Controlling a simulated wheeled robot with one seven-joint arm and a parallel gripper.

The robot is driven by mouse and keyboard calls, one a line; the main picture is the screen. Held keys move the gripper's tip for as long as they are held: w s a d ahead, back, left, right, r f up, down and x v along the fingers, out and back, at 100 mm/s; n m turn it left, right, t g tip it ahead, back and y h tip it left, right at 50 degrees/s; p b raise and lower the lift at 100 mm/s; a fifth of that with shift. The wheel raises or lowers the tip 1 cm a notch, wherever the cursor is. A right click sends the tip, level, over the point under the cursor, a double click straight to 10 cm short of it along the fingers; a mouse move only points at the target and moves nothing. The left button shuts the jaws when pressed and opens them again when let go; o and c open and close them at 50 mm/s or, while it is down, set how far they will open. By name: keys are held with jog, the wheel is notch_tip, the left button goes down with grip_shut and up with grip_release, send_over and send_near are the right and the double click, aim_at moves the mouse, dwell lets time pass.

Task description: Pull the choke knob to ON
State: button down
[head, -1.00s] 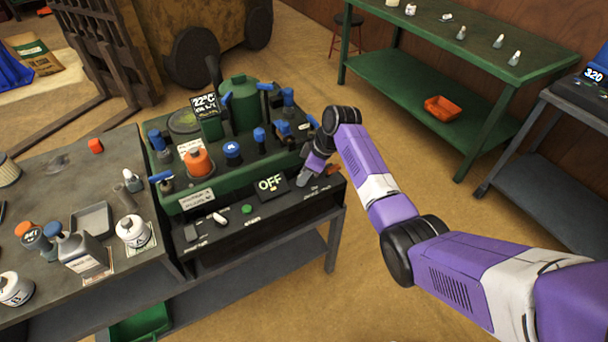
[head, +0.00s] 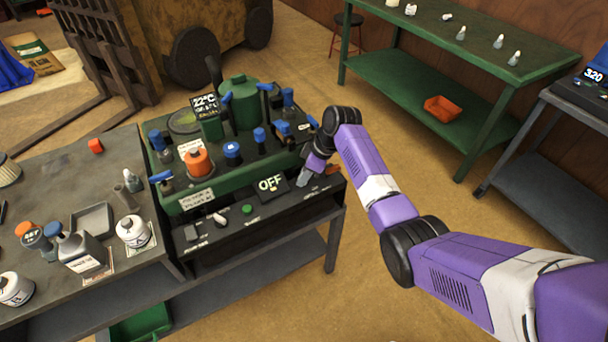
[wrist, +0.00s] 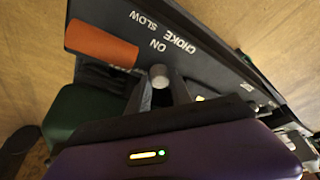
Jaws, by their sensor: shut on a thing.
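The choke knob (wrist: 159,72), small, grey and round, shows in the wrist view beside the white words "CHOKE" and "ON" on a dark panel (wrist: 205,45). My gripper (wrist: 160,82) is shut on the knob, its two dark fingers at either side of it; the fingers hide the knob's stem. In the head view my gripper (head: 304,181) is at the right end of the machine's dark front panel (head: 240,211). The knob itself cannot be made out there.
An orange handle (wrist: 101,43) lies close beside the knob. The green machine (head: 240,106) with several blue-capped parts rises behind the panel. A grey bench (head: 70,185) with bottles stands at left. The floor to the right (head: 430,200) is clear.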

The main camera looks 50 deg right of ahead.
aim_at(305, 190)
jog(key=s+p, duration=0.2)
jog(key=shift+s+a+r, duration=0.2)
jog(key=shift+s+a, duration=0.1)
jog(key=shift+a, duration=0.05)
jog(key=shift+s+a+f+p, duration=0.1)
jog(key=shift+s+f+p, duration=0.15)
jog(key=shift+s+p, duration=0.05)
jog(key=c, duration=1.2)
grip_release()
jog(key=shift+s, duration=0.1)
jog(key=shift+o, duration=0.2)
jog(key=shift+r, duration=0.1)
jog(key=v, duration=0.7)
jog(key=shift+r, duration=0.3)
jog(key=shift+s, duration=0.1)
